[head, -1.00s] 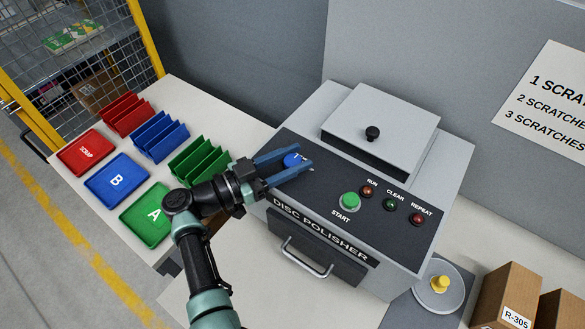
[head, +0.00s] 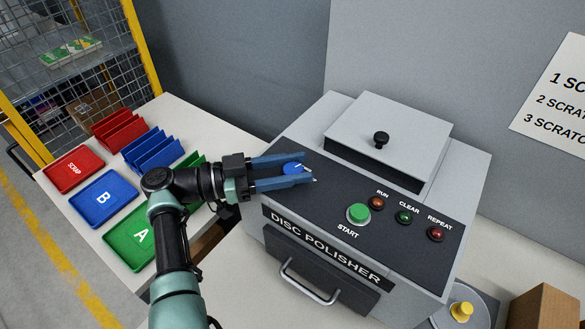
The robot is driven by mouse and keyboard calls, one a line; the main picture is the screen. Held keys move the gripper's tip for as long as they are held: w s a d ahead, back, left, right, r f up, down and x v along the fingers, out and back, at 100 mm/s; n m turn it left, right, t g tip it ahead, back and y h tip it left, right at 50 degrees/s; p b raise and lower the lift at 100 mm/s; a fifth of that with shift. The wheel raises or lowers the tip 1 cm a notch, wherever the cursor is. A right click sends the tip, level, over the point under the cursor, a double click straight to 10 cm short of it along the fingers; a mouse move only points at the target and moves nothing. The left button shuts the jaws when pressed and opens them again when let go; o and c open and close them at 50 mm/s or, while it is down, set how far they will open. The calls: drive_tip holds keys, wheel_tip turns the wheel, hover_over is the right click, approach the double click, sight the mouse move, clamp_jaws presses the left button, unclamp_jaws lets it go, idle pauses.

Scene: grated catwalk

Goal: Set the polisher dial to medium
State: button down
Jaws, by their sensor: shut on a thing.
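The disc polisher (head: 330,244) is a grey machine with a dark sloped control panel. Its blue dial (head: 292,169) is at the panel's left end, with a pale pointer line towards its upper right. My gripper (head: 308,169) has its two blue fingers on either side of the dial, shut on it. The fingers partly cover the dial's surroundings, and no setting marks can be read. The green START button (head: 358,214) is to the right of the dial.
RUN (head: 376,203), CLEAR (head: 404,217) and REPEAT (head: 436,234) lamps sit right of START. A lid with a black knob (head: 381,139) is behind the panel. Red, blue (head: 103,199) and green trays and racks stand left. A cardboard box (head: 542,312) is at lower right.

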drive_tip(key=shift+c, duration=2)
unclamp_jaws()
drive_tip(key=shift+d, duration=0.1)
drive_tip(key=shift+a, duration=0.2)
drive_tip(key=s+a+b, duration=0.2)
drive_tip(key=a+b, duration=0.4)
drive_tip(key=a, duration=0.6)
drive_tip(key=shift+s+a, duration=0.2)
drive_tip(key=shift+s, duration=0.1)
